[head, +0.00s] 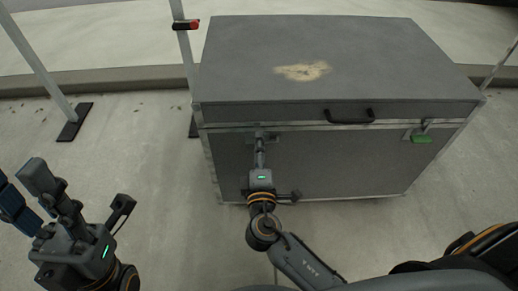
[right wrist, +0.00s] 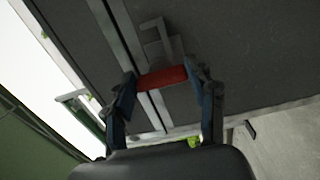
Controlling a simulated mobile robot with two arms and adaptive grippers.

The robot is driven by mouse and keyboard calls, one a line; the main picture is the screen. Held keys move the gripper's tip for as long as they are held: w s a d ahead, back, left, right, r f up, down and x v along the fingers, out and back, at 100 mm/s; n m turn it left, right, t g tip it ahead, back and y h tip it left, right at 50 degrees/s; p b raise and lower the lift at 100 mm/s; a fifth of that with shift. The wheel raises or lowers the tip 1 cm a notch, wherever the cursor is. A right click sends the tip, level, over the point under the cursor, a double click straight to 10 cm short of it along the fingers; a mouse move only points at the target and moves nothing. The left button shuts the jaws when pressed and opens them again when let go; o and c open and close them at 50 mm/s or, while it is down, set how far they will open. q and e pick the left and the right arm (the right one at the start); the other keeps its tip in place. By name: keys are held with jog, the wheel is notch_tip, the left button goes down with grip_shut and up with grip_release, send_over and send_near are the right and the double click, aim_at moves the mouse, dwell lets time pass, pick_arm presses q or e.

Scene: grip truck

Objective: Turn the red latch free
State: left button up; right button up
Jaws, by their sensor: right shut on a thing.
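The red latch (right wrist: 163,78) sits on the metal edging of a large grey case (head: 330,70). In the right wrist view it lies crosswise between my two right fingers. My right gripper (head: 261,140) is shut on the latch at the left part of the case's front. It also shows in the right wrist view (right wrist: 164,88). In the head view the gripper hides the red part. The latch's metal bracket (right wrist: 157,32) stands just beyond it. My left gripper (head: 20,178) is open and empty at the far left, over bare floor, away from the case.
A green latch (head: 421,138) is on the right of the case's front. A black handle (head: 350,115) is between the latches. The lid is down. A pole with a red clamp (head: 188,24) stands behind the case's left side. Floor left of the case is mostly clear.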

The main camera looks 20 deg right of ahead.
jog(key=shift+d, duration=0.1)
jog(key=o, duration=1.2)
jog(key=shift+c, duration=0.2)
jog(key=v, duration=1.2)
